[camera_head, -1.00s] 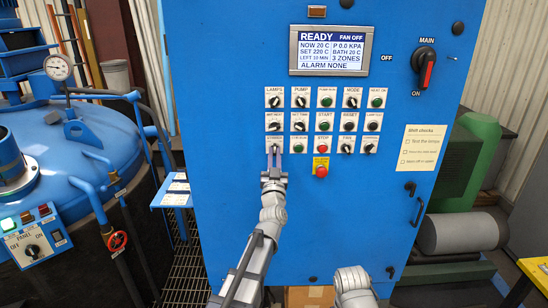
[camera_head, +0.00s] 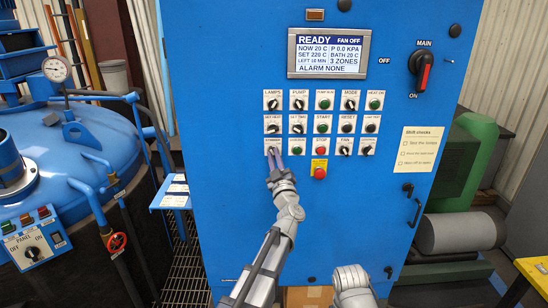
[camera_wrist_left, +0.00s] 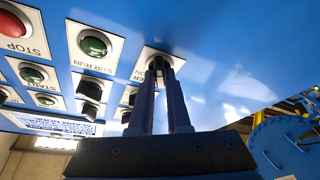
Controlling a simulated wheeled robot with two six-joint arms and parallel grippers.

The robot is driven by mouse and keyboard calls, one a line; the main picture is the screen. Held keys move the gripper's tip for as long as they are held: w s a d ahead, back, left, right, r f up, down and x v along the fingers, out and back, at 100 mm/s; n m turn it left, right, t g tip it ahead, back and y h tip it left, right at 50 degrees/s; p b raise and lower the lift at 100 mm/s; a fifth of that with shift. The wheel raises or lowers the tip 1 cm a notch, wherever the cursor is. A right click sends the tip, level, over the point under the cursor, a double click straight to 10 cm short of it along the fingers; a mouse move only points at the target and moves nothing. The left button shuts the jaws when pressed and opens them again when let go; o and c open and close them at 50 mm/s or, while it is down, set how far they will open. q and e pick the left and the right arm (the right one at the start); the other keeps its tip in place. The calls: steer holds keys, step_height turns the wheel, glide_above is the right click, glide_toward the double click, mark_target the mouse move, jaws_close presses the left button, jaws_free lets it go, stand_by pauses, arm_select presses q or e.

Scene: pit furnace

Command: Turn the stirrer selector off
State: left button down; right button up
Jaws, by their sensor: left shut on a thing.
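The stirrer selector (camera_head: 273,143) is a black knob on a white plate, at the left end of the bottom row on the blue cabinet. My left gripper (camera_head: 274,158) has its fingertips at this knob and is shut on it. In the left wrist view, the two fingers (camera_wrist_left: 165,70) reach up to the selector plate (camera_wrist_left: 150,54) and flank the dark knob, hiding much of it. The knob's pointing direction is hard to read. My right gripper is not in view; only part of my right arm shows at the bottom.
The green STIR RUN button (camera_head: 297,144) is just right of the selector, then the red STOP button (camera_head: 321,151). A red emergency button (camera_head: 319,172) sits below. The display (camera_head: 328,54) reads READY, FAN OFF. The blue furnace (camera_head: 70,150) stands left.

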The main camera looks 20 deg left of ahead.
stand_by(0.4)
arm_select(q)
steer(key=c, duration=0.9)
jaws_free()
steer(key=b+v, duration=0.2)
steer(key=v, duration=0.5)
steer(key=shift+s+d+f+b, duration=0.2)
steer(key=shift+s+b, duration=0.1)
